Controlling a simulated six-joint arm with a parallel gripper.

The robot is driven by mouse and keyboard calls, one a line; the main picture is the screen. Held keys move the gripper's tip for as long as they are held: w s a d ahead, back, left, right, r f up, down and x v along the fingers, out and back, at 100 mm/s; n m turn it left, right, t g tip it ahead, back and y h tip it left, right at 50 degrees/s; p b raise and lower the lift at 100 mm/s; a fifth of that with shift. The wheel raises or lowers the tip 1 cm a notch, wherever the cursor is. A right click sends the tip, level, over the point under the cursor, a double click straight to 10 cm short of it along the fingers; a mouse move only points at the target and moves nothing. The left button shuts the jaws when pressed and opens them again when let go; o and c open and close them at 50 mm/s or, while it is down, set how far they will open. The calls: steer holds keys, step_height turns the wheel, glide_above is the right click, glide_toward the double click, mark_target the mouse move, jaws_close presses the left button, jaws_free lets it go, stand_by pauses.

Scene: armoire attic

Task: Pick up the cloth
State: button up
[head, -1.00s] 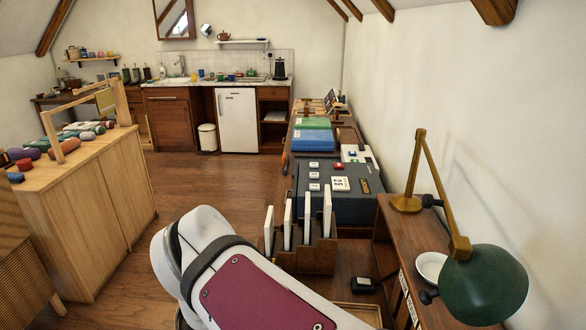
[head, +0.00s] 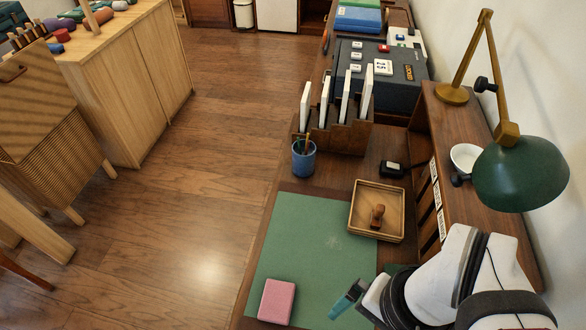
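A flat pink rectangle with rounded corners, which looks like the folded cloth (head: 277,301), lies on the front left part of the green mat (head: 312,240). My gripper (head: 344,302) shows at the end of my white arm, to the right of the pink cloth and apart from it, over the front of the mat. Its teal end points down and left. The fingers are seen too small and edge-on to tell whether they are open or shut. Nothing is seen hanging from them.
A wooden tray (head: 352,212) with a stamp (head: 377,215) sits at the mat's back right. A blue pencil cup (head: 303,158) and a stepped rack (head: 340,137) stand behind. A green lamp (head: 522,172) overhangs the right shelf. The mat's middle is clear.

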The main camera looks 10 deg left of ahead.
steer(key=w+a+f+n+h, duration=0.1)
steer(key=w+a+f+n, duration=0.15)
steer(key=w+a, duration=0.4)
steer(key=n, duration=0.3)
glide_above(275, 306)
step_height(275, 306, down, 3)
steer(key=shift+h, duration=0.4)
step_height(275, 306, down, 15)
steer(key=shift+f, duration=0.2)
steer(key=c, duration=1.2)
steer(key=r, duration=0.4)
steer(key=shift+w+d+r, duration=0.15)
steer(key=shift+d+r, duration=0.2)
steer(key=shift+d, duration=0.05)
steer(key=shift+c, duration=0.3)
steer(key=w+d+r, duration=0.2)
steer(key=d+r, duration=0.4)
steer(key=d, duration=0.4)
steer(key=shift+w+d+r, duration=0.15)
steer(key=shift+d+r, duration=0.05)
steer(key=shift+d, duration=0.15)
